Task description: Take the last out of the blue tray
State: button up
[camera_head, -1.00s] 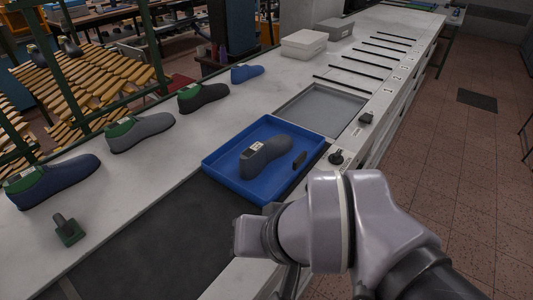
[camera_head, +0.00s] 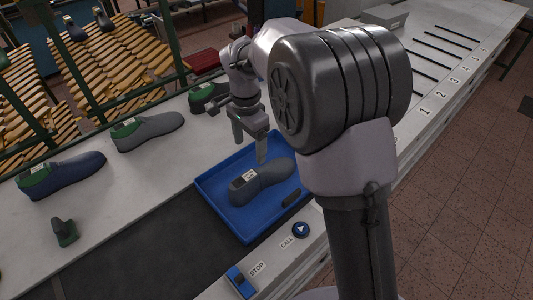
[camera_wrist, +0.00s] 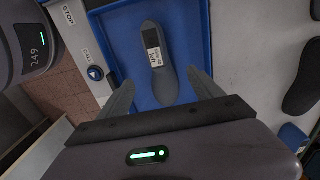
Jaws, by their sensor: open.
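The blue tray (camera_head: 222,213) sits on the bench at the end of the dark belt. A grey last (camera_head: 262,183) with a white label lies on its side or sole in it; which one I cannot tell. My gripper (camera_head: 250,146) is over the tray's far side, above the last and apart from it. In the wrist view the last (camera_wrist: 168,72) lies ahead of and between the two open fingers of my gripper (camera_wrist: 165,90). The tray (camera_wrist: 125,50) also shows there. The fingers hold nothing.
Several lasts, one grey and green (camera_head: 147,131), stand along the bench to the left. A green stamp-like object (camera_head: 65,232) stands front left. STOP and CALL (camera_head: 301,230) buttons line the near edge.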

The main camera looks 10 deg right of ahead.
aim_at(250, 173)
jog(key=f+b, duration=0.1)
jog(key=f, duration=0.2)
jog(key=f+b, duration=0.1)
jog(key=f, duration=0.3)
jog(key=f+b, duration=0.1)
jog(key=f, duration=0.2)
jog(key=shift+s+a+f, duration=0.15)
jog(key=shift+s+a, duration=0.1)
jog(key=f, duration=0.1)
jog(key=f+b, duration=0.1)
jog(key=f, duration=0.1)
jog(key=f+b, duration=0.1)
jog(key=f, duration=0.1)
jog(key=shift+w+d+f, duration=0.1)
jog(key=shift+d+f, duration=0.05)
jog(key=shift+d, duration=0.2)
jog(key=shift+c, duration=1.2)
grip_shut()
